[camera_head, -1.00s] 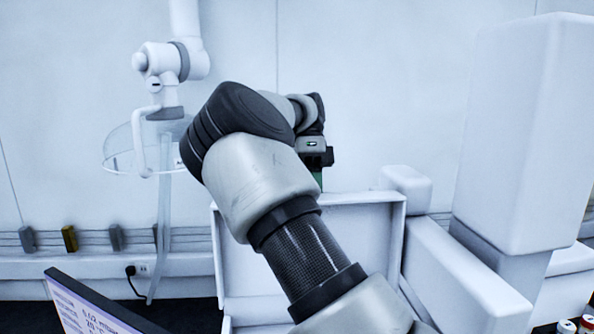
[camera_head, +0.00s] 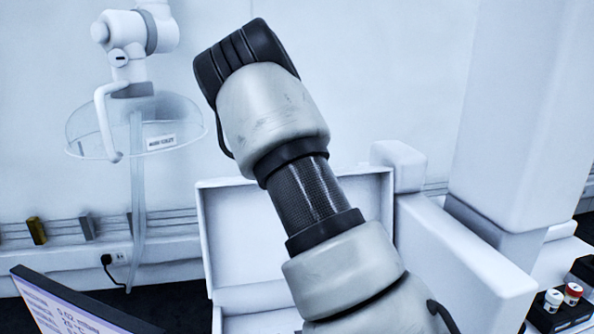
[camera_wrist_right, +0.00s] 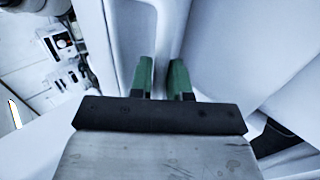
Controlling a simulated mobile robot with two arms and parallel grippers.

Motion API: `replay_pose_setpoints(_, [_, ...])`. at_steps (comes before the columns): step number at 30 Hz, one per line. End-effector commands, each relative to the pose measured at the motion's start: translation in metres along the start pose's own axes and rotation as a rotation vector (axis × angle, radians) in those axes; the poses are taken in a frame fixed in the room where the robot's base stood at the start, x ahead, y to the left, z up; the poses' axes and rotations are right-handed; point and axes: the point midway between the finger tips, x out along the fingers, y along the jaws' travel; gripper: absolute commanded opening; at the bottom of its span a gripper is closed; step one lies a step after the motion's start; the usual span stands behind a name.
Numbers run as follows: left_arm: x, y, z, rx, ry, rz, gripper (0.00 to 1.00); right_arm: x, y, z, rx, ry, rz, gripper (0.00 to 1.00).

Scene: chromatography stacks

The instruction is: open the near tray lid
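The tray lid (camera_head: 228,235) is a white, shallow, box-like panel in the head view. It stands roughly upright with its hollow inner side toward me, above the white tray (camera_head: 262,324), which shows only at the bottom edge. My right arm crosses in front of the lid and hides much of it. My right gripper (camera_wrist_right: 162,82) shows in the wrist view with its two green fingers apart. White panels lie beyond the fingers; I cannot tell whether they touch any of them. My left gripper is not in view.
A screen (camera_head: 65,305) stands at lower left. A large white column (camera_head: 515,120) and a white horizontal beam (camera_head: 455,265) stand right of the lid. Small capped vials (camera_head: 553,298) sit at far right. A clear dish (camera_head: 90,130) hangs on a white arm at left.

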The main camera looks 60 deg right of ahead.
Motion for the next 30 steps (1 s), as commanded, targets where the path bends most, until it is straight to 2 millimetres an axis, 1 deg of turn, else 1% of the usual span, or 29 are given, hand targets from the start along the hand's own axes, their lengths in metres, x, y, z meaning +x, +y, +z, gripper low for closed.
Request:
replay_pose_setpoints(1, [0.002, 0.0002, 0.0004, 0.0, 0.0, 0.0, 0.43, 0.006, -0.0062, -0.0004, -0.004, -0.006, 0.005, 0.22])
replay_pose_setpoints(4, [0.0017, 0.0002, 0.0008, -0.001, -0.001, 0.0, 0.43, 0.0049, -0.0053, -0.0005, -0.003, -0.004, 0.003, 0.38])
replay_pose_setpoints(5, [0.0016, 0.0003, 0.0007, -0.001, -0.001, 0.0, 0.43, 0.0045, -0.005, -0.0005, -0.002, -0.003, 0.002, 0.4])
replay_pose_setpoints(11, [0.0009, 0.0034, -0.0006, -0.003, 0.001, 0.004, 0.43, 0.0023, -0.0032, -0.0004, -0.001, 0.0, -0.002, 0.4])
replay_pose_setpoints(30, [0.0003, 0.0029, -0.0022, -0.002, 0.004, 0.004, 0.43, 0.0006, -0.0014, -0.0002, 0.001, 0.001, -0.003, 0.4])
